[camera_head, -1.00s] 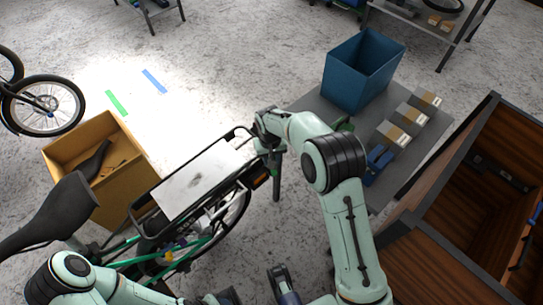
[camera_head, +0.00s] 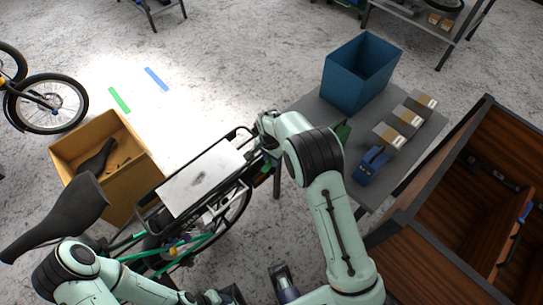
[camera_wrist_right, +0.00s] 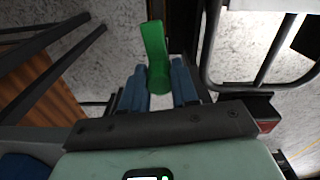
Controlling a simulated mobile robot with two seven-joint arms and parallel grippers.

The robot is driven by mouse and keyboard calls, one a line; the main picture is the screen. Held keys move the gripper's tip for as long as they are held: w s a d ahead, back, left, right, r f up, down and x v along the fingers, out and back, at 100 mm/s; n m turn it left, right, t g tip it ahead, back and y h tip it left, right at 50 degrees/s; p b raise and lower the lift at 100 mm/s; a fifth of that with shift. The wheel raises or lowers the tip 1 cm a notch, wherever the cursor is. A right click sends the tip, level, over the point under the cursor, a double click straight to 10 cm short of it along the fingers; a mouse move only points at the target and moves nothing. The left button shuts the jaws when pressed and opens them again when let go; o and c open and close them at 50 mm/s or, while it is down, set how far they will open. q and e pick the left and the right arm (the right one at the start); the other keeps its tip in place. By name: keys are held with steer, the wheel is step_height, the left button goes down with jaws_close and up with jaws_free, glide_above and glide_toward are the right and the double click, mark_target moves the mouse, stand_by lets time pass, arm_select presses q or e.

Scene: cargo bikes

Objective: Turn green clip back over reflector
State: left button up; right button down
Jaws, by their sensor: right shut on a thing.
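The green clip (camera_wrist_right: 155,55) stands upright between the two blue fingers of my right gripper (camera_wrist_right: 159,85) in the right wrist view. The fingers are shut on its lower part. In the head view, my right gripper (camera_head: 263,172) is at the rear end of the bike's rack (camera_head: 202,178), with a bit of green showing beside it. A red reflector (camera_wrist_right: 267,125) shows at the right of the wrist view, partly hidden behind the gripper body. The clip is apart from it. My left arm lies low in the head view; its finger opening cannot be made out.
A grey table (camera_head: 312,108) stands right of the bike with a blue bin (camera_head: 358,75), several small boxes (camera_head: 407,117) and a blue tool (camera_head: 371,166). A wooden cargo box (camera_head: 440,262) is at the right. A cardboard box (camera_head: 75,150) stands left of the rack.

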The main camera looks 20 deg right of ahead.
steer(key=shift+m, duration=0.8)
steer(key=shift+p, duration=0.3)
steer(key=c, duration=0.8)
jaws_free()
steer(key=shift+c, duration=0.2)
step_height(320, 180, up, 14)
steer(key=p, duration=0.1)
steer(key=shift+a+f, duration=0.15)
steer(key=shift+f, duration=0.1)
steer(key=shift+s, duration=0.1)
